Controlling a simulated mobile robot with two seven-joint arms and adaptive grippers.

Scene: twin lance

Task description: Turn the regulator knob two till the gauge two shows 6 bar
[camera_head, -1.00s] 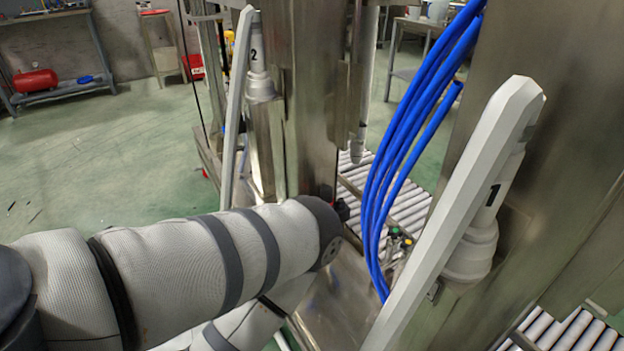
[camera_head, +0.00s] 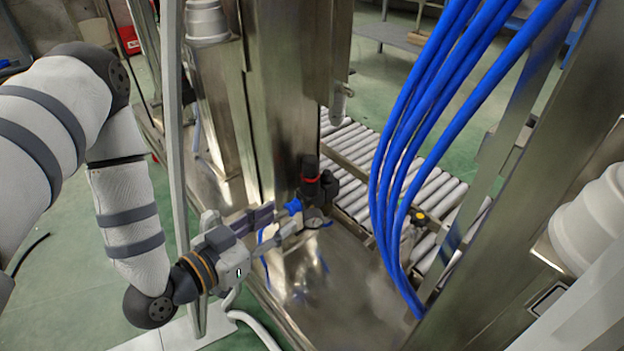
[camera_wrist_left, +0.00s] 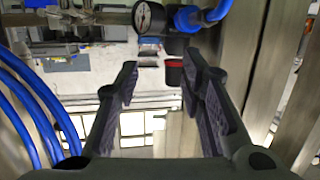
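The regulator knob (camera_head: 310,180) is black with a red ring and sits on the steel column in the head view. In the left wrist view the knob (camera_wrist_left: 174,72) shows between my fingertips in the picture; how far beyond them I cannot tell. The round white gauge (camera_wrist_left: 149,18) is beside a blue fitting (camera_wrist_left: 187,17); its needle points roughly upward, but the scale is too small to read. No number label shows on either. My left gripper (camera_head: 282,218) is open and empty, below and left of the knob. Its fingers (camera_wrist_left: 162,70) are apart. My right gripper is not in view.
Blue hoses (camera_head: 388,150) hang to the right of the knob. A roller conveyor (camera_head: 365,165) runs behind. A pale upright bar (camera_head: 174,120) stands left of the column (camera_head: 275,100), close to my left arm. Another steel post (camera_head: 540,180) stands at the right.

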